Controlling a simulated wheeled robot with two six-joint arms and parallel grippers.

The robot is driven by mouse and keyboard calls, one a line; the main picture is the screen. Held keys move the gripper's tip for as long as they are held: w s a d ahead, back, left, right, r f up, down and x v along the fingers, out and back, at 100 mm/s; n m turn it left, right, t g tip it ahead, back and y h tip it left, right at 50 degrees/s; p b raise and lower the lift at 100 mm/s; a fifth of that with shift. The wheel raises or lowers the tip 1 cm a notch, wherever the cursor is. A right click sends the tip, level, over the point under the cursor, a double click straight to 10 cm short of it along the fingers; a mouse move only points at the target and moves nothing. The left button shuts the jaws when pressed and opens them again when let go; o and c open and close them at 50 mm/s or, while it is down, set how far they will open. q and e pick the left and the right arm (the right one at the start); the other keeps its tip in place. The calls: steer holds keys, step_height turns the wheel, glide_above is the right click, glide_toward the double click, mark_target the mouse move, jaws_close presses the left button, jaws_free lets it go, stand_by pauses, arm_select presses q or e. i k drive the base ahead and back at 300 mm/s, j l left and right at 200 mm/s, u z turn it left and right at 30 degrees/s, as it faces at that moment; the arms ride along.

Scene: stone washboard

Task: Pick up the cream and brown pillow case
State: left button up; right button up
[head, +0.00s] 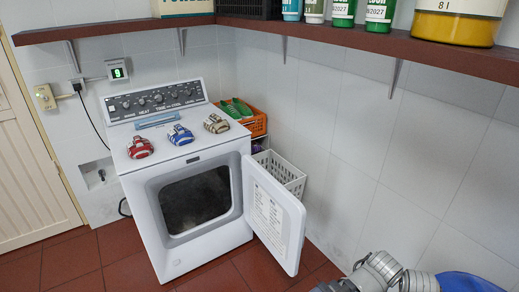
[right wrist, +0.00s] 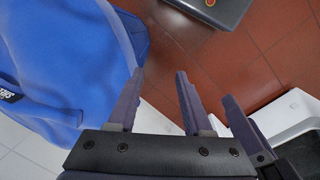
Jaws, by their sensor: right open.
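The cream and brown pillow case (head: 216,124) lies folded in a small bundle on the white dryer's top, at the right end of a row of three bundles. A blue bundle (head: 180,134) and a red bundle (head: 140,147) lie to its left. My right gripper (right wrist: 163,80) shows in the right wrist view, open with nothing between its fingers, above the floor and beside a large blue cloth-like thing (right wrist: 60,60). The pillow case is not in that view. In the head view my right gripper's fingers cannot be made out. My left gripper is not in view.
The dryer (head: 185,262) stands with its door (head: 274,222) swung open to the right. An orange crate (head: 257,124) and a white basket (head: 285,172) stand behind the door. A brown shelf (head: 340,36) with containers runs along the walls above. Red floor tiles lie clear at the front left.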

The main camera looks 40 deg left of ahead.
mark_target(214, 124)
steer(key=u, duration=1.95)
